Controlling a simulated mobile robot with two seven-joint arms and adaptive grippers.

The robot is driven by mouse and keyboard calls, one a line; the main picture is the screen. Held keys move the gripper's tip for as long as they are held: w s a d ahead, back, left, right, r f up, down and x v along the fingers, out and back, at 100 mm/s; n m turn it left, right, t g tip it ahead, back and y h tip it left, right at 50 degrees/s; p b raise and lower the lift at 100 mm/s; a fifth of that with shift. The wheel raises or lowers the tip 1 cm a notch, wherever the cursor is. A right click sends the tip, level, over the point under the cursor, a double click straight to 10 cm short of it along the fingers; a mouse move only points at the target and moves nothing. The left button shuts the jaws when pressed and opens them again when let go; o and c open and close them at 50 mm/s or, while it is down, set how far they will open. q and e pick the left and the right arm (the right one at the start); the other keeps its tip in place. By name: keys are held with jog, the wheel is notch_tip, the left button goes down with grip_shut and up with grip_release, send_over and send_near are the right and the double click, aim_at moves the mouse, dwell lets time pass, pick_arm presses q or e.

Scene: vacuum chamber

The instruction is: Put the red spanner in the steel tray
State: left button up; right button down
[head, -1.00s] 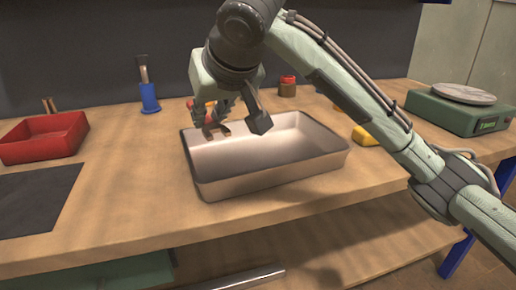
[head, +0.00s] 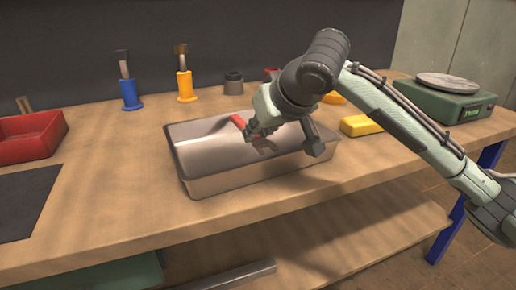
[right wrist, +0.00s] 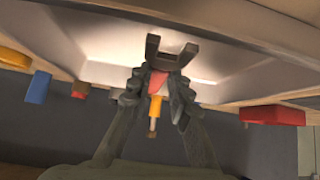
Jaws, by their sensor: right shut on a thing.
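The steel tray (head: 215,184) is a shallow rectangular metal pan on the wooden bench, and its bright interior also shows in the right wrist view (right wrist: 235,45). My right gripper (head: 258,138) is over the tray and shut on the red spanner (head: 238,121). In the right wrist view the fingers (right wrist: 155,98) close around the spanner's red shank, with its dark forked end (right wrist: 170,54) sticking out past the fingertips. The fingers hide part of the spanner. I cannot tell whether it touches the tray. My left gripper is not in view.
A red bin (head: 30,150) and a dark mat (head: 20,205) are at left. A yellow block (head: 360,125) and green scale (head: 445,103) are at right.

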notch_tip(320, 180, down, 4)
jog(key=shift+r+b, duration=0.2)
jog(key=shift+b, duration=0.1)
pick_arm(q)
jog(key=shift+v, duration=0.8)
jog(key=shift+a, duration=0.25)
pick_arm(e)
jog(key=shift+f, duration=0.1)
jog(key=c, duration=1.4)
grip_release()
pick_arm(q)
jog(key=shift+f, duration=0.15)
